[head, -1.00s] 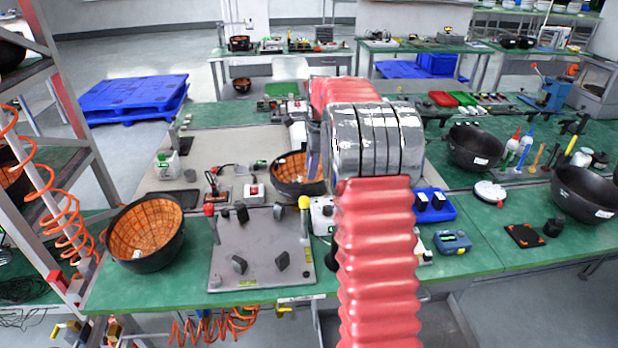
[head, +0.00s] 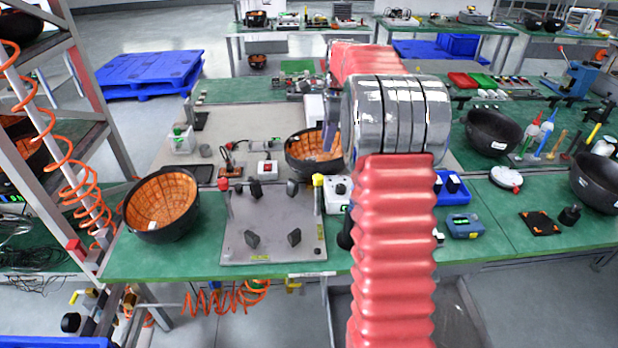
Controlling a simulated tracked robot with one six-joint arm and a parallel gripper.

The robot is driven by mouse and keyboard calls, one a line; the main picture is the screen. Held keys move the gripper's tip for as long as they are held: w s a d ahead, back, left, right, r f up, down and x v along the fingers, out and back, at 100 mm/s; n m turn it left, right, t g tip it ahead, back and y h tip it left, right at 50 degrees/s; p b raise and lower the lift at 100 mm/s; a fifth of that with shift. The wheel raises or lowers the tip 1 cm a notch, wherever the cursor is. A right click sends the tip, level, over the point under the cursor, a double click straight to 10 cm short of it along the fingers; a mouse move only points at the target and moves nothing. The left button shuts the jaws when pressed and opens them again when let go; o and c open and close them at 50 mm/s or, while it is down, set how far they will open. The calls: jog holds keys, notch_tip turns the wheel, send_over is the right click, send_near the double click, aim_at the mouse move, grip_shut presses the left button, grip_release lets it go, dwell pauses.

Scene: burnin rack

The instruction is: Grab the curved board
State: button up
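One curved board (head: 160,203) sits at the front left of the green bench, left of the grey fixture plate. The other curved board (head: 302,150) sits farther back, near the middle, on the edge of the grey mat. My gripper (head: 331,138) is at the right side of this middle board, overlapping its rim in the head view. Only a slim grey-purple finger shows clearly; my arm hides the rest. I cannot tell whether it touches the board or is open.
A grey fixture plate (head: 272,215) with several dark clamps lies at the front centre. A small red-buttoned box (head: 267,169) is left of the middle board. Plain black bowls (head: 493,132) stand at the right. An orange coiled hose (head: 75,165) hangs at the left rack.

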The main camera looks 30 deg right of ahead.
jog(key=s+a+r+n+t, duration=0.1)
jog(key=s+a+r+n, duration=0.4)
jog(key=s+a, duration=0.3)
jog(key=s+a+r+n, duration=0.5)
jog(key=a+n, duration=0.1)
jog(key=a, duration=0.4)
jog(key=s+a+f+n, duration=0.1)
jog(key=s+a+n, duration=0.3)
jog(key=s, duration=0.2)
jog(key=s+a+f+n+t, duration=0.1)
jog(key=s+a+f+n, duration=0.1)
jog(key=s+a+n, duration=0.2)
jog(key=s+a+f+n+t, duration=0.1)
jog(key=s+a+f+n, duration=0.1)
jog(key=s, duration=0.8)
jog(key=shift+s+a+f+n, duration=0.25)
jog(key=shift+a+n, duration=0.65)
jog(key=shift+n, duration=0.1)
jog(key=shift+c, duration=0.2)
